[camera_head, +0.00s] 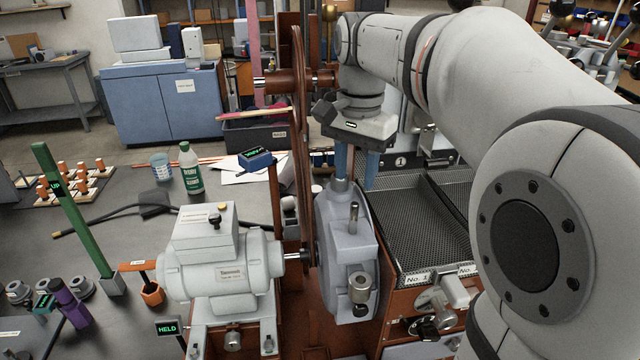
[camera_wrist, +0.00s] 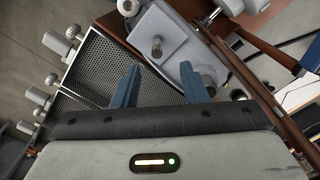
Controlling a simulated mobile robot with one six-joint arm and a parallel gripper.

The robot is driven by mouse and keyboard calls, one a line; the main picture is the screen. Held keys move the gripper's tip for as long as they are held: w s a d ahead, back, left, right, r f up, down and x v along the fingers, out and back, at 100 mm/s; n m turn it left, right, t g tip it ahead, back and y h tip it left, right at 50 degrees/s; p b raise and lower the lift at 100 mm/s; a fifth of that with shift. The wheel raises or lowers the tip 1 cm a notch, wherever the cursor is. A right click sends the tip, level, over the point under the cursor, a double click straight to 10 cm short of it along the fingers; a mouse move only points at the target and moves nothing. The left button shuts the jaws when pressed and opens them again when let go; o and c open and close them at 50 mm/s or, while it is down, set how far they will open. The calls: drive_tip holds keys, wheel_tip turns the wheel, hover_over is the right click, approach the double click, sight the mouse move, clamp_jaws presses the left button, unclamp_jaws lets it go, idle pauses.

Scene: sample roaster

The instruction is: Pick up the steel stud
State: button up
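An upright steel pin (camera_head: 353,217) stands on the grey housing (camera_head: 335,240); it also shows in the wrist view (camera_wrist: 157,46). A second short steel cylinder (camera_wrist: 208,80) shows beside my right-hand finger in the wrist view and partly under my left-hand finger in the head view. I cannot tell for sure which of the two is the steel stud. My gripper (camera_head: 356,172) has blue fingers, spread apart with nothing seen between them, above the far end of the housing. In the wrist view my gripper (camera_wrist: 160,84) is over the mesh tray edge and housing.
The black mesh tray (camera_head: 410,215) lies right of the housing. A knobbed steel fitting (camera_head: 360,287) sits at the housing's near end.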

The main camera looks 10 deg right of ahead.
sight(355, 203)
wheel_tip(355, 203, down, 6)
drive_tip(key=shift+s+d+f, duration=0.15)
drive_tip(key=shift+f, duration=0.65)
drive_tip(key=shift+c, duration=0.5)
clamp_jaws()
